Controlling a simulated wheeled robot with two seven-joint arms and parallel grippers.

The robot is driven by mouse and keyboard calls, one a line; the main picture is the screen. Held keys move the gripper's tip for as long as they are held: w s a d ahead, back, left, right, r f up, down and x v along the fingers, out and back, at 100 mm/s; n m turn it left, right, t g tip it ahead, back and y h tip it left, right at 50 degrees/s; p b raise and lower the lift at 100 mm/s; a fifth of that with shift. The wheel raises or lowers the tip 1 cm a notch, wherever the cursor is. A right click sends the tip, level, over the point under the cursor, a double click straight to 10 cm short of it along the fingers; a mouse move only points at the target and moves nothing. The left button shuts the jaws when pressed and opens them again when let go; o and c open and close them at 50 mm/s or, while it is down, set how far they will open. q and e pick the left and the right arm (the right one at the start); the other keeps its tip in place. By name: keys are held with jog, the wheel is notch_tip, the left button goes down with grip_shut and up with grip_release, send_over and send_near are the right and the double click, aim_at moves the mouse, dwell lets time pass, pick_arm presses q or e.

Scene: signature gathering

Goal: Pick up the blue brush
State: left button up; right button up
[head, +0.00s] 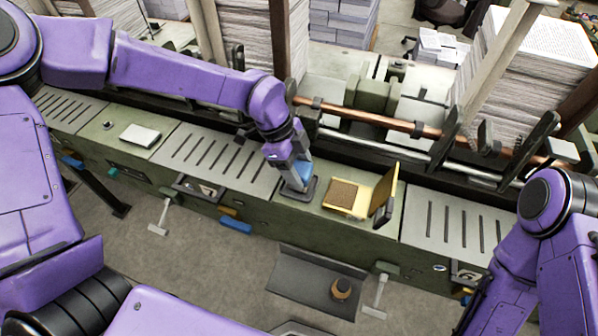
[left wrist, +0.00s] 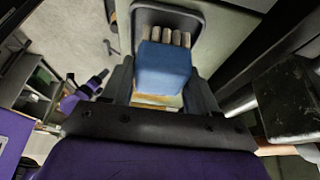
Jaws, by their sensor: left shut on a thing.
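The blue brush (head: 304,172) is between the fingers of my left gripper (head: 296,172), over a small dark tray (head: 311,193) on the green machine's top. In the left wrist view the blue brush (left wrist: 163,66) has a blue body with several pale stubs at its far end. The left gripper's fingers (left wrist: 162,88) are shut on its two sides. The dark tray (left wrist: 197,17) lies right behind the brush; I cannot tell if they touch. My right arm shows at the right, but its gripper is not in view.
A yellow open box (head: 384,187) with a brown pad (head: 343,194) stands right of the tray. A copper-coloured bar (head: 365,117) and tall paper stacks (head: 545,60) are behind. A small white stack (head: 140,135) lies at left. Slotted plates flank the work area.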

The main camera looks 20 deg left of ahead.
pick_arm(q)
jog(key=s+a+r+b, duration=0.2)
jog(key=s+r+b, duration=0.1)
jog(key=s+r, duration=0.8)
jog(key=s, duration=0.3)
jog(key=shift+a+r, duration=0.3)
jog(key=shift+a, duration=0.05)
